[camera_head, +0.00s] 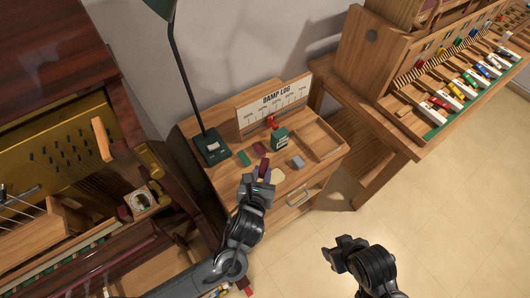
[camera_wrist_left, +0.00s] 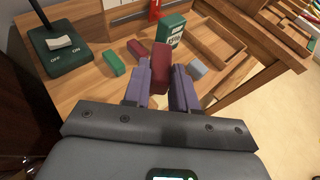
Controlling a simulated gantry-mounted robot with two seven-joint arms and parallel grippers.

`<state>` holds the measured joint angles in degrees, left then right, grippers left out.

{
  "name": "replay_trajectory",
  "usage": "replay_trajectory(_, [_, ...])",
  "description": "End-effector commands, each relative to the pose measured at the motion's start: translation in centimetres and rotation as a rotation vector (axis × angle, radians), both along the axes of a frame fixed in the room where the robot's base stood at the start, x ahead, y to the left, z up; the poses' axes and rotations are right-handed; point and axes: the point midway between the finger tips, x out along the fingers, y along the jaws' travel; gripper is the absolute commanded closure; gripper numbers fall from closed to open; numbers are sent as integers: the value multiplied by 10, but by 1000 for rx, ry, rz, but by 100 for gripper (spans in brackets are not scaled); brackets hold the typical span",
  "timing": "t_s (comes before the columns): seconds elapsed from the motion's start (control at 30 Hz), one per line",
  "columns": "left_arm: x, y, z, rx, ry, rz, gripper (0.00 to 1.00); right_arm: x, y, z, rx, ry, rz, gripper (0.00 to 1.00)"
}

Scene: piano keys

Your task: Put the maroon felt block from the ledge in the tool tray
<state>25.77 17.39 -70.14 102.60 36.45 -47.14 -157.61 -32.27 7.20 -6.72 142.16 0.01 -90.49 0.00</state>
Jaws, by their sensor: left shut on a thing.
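My left gripper (camera_head: 262,176) is over the small wooden cabinet top, shut on a maroon felt block (camera_wrist_left: 160,68). The block also shows in the head view (camera_head: 264,165), upright between the fingers. A shallow wooden tray (camera_head: 334,153), which seems to be the tool tray, is at the right of the cabinet top. Its bare floor shows, and the held block is to the left of it, apart from it. My right gripper (camera_head: 335,250) is low in front of the cabinet; its finger opening is unclear.
On the cabinet top are a green block (camera_head: 244,158), a second dark red block (camera_wrist_left: 137,49), a green box (camera_head: 280,139), a grey-blue block (camera_head: 298,162), and a lamp base (camera_head: 212,148). A "DAMP LOG" board (camera_head: 275,104) stands behind. The piano (camera_head: 60,110) is at left.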

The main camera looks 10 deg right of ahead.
Motion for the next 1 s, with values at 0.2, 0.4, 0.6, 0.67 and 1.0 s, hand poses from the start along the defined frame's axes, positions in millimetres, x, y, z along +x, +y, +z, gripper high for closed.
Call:
replay_trajectory(0.2, [8, 14, -10, 2, 0, 2, 100, -7, 3, -9, 8, 19, -1, 45])
replay_trajectory(0.4, [25, 48, -34, 5, 1, 3, 100, -10, 3, -16, 10, 25, -2, 45])
replay_trajectory(0.6, [44, 81, -56, 3, 0, 3, 100, -9, 4, -19, 11, 23, -2, 45])
replay_trajectory(0.67, [48, 88, -61, 3, 1, 2, 100, -8, 4, -19, 11, 22, -2, 45])
replay_trajectory(1.0, [56, 103, -74, -1, 1, 0, 100, -7, 2, -21, 6, 20, 0, 45])
